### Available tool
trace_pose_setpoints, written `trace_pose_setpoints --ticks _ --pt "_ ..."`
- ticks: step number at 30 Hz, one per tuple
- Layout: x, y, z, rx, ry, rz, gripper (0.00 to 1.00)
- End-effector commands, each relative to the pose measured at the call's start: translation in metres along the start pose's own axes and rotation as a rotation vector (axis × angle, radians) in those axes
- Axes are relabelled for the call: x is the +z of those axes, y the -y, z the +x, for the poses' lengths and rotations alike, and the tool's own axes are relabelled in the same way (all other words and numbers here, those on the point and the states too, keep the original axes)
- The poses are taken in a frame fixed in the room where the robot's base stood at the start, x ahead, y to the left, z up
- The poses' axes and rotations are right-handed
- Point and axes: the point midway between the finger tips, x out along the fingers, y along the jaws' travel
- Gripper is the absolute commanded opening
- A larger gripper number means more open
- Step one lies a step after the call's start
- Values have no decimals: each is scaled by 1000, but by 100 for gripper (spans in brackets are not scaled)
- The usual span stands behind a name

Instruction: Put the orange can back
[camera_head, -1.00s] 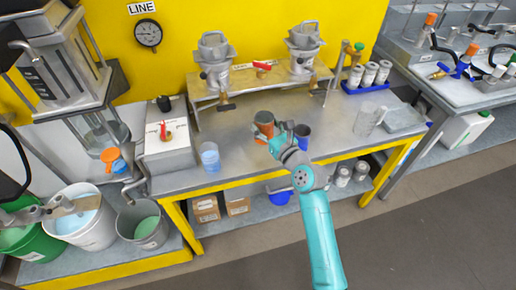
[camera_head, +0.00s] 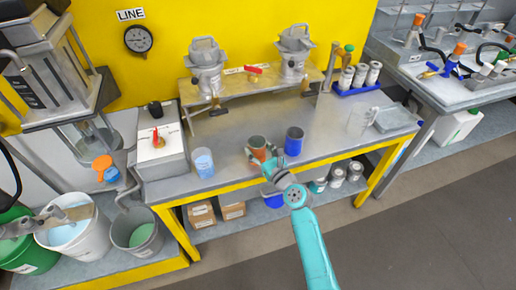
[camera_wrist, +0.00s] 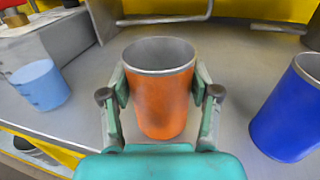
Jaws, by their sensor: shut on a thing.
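The orange can (camera_wrist: 160,98) is an open-topped cylinder with a grey metal rim, upright between my fingers in the wrist view. My gripper (camera_wrist: 160,100) is shut on it, one finger on each side. In the head view the can (camera_head: 257,143) is at the front middle of the metal bench, with my gripper (camera_head: 261,158) around it from the front. I cannot tell whether its base touches the bench. A blue can (camera_head: 294,143) stands just to the right; it also shows in the wrist view (camera_wrist: 292,108).
A light blue cup (camera_head: 203,162) stands left on the bench (camera_head: 235,128), beside a grey box (camera_head: 160,155). A raised shelf with two metal agitators is behind. A blue rack (camera_head: 355,88) holds several cans at the back right.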

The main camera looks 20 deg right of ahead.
Motion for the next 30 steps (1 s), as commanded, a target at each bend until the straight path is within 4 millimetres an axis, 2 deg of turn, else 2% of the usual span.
trace_pose_setpoints --ticks 9,10,12,25,30 --pt "-3 0 0 1 0 1 21" --pt "-2 0 0 1 0 1 69" --pt "-2 0 0 1 0 1 86" --pt "1 0 -1 0 0 -1 87" --pt "-1 0 -25 0 -2 1 87"
